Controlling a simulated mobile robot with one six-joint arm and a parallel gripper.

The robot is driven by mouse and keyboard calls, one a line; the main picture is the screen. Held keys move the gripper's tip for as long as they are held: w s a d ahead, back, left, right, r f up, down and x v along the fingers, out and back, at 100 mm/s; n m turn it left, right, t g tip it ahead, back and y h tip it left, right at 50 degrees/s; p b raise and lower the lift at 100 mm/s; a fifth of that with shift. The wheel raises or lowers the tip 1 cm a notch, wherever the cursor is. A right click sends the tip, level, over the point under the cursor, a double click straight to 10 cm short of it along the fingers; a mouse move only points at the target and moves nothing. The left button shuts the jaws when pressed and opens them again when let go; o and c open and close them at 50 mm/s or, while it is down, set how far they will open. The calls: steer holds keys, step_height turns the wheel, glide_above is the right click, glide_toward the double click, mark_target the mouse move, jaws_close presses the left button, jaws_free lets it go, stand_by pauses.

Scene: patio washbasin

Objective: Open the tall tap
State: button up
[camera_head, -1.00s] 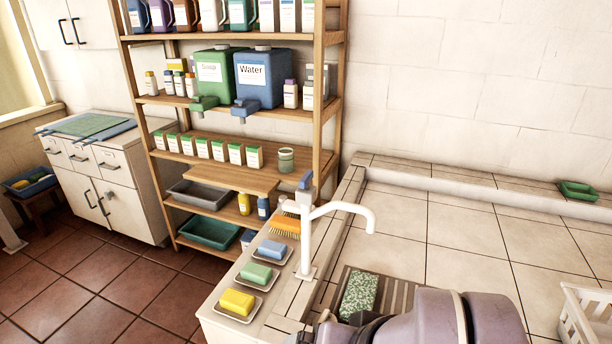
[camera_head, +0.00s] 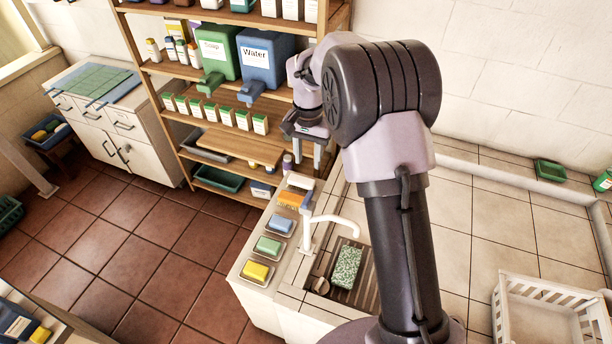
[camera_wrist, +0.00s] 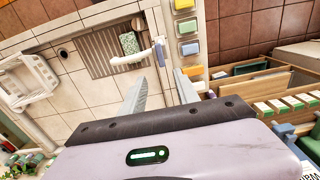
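The tall tap (camera_head: 309,232) is white, with an upright post, a spout curving to the right and a blue lever (camera_head: 306,197) on top. It stands on the tiled ledge at the left edge of the basin. In the wrist view the tap (camera_wrist: 146,54) and its blue lever (camera_wrist: 160,52) lie just beyond the fingertips. My gripper (camera_head: 311,168) points down, above and behind the tap in the head view, apart from it. In the wrist view my gripper (camera_wrist: 158,78) has its two fingers spread with nothing between them.
A green speckled sponge (camera_head: 346,267) lies in the basin. A wooden shelf (camera_head: 235,95) stands behind my gripper. A white basket (camera_head: 545,305) stands at right.

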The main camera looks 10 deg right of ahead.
mark_target(308, 197)
step_height(308, 197, down, 16)
steer(key=shift+f+p, duration=0.2)
steer(key=shift+p, duration=0.65)
jaws_close()
